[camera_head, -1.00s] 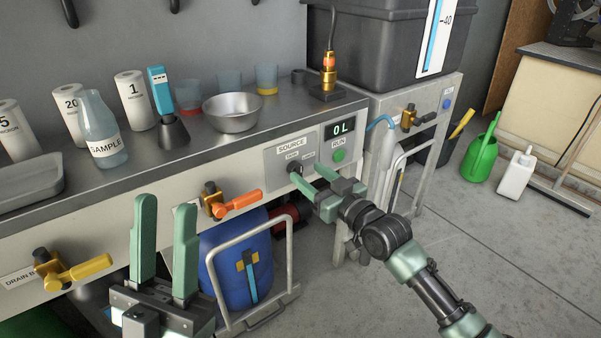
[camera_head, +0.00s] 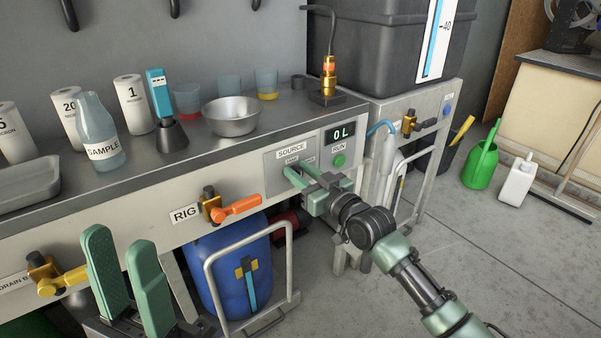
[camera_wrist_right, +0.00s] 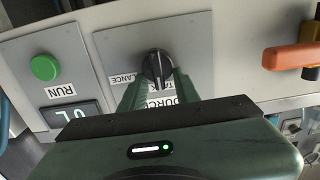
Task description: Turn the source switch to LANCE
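The source switch is a black knob (camera_wrist_right: 157,68) on a grey panel (camera_wrist_right: 112,42), with a LANCE label (camera_wrist_right: 124,78) to its left in the right wrist view, where lettering is upside down. Another label at its right is partly covered. I cannot tell which label the knob points to. My right gripper (camera_head: 301,176) is at the SOURCE panel; in the wrist view its green fingers (camera_wrist_right: 159,88) stand apart, one on each side of the knob, with no clear contact. In the head view the gripper hides the knob. My left gripper (camera_head: 122,262) is open and empty, low at the left.
A metal bowl (camera_head: 232,122) and sample bottle (camera_head: 97,135) stand on the bench above.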

